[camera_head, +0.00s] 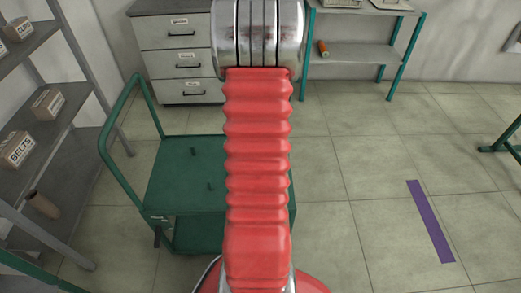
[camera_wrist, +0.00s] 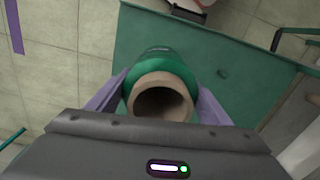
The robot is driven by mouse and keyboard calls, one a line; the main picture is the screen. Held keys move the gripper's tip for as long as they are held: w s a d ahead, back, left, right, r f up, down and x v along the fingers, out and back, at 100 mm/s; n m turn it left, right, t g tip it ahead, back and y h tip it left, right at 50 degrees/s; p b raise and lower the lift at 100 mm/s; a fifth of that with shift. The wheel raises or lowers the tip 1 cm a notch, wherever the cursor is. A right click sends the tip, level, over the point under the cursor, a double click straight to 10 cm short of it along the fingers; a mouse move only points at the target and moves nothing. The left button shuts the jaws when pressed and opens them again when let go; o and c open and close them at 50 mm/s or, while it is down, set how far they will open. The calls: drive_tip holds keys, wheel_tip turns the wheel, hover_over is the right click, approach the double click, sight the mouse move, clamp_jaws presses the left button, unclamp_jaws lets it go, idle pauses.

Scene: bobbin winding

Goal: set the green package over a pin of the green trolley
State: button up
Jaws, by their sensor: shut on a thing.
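The green package (camera_wrist: 150,64), green winding around a brown tube, is held between the purple fingers of my gripper (camera_wrist: 162,82) in the wrist view. The tube's open end faces the camera. The green trolley (camera_head: 160,190) stands left of my arm in the head view. Its deck (camera_wrist: 255,62) also shows behind the package in the wrist view. Two pins stand on the deck in the head view, a far pin (camera_head: 193,152) and a near pin (camera_head: 210,186). One pin (camera_wrist: 222,73) shows right of the package in the wrist view. My arm hides the deck's right part and my gripper in the head view.
A grey shelf with boxes (camera_head: 18,148) and a brown tube (camera_head: 42,205) stands at the left. A drawer cabinet (camera_head: 180,62) and a green-legged rack (camera_head: 350,52) with an orange bobbin (camera_head: 322,48) stand behind. The floor at right is open, with a purple strip (camera_head: 430,222).

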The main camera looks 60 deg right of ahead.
drive_tip(key=shift+f, duration=1.1)
drive_tip(key=shift+w+f, duration=0.1)
drive_tip(key=shift+f, duration=0.05)
drive_tip(key=shift+f, duration=2.85)
drive_tip(key=shift+f, duration=0.1)
drive_tip(key=shift+f, duration=1.05)
drive_tip(key=o, duration=1.4)
drive_tip(key=shift+c, duration=0.2)
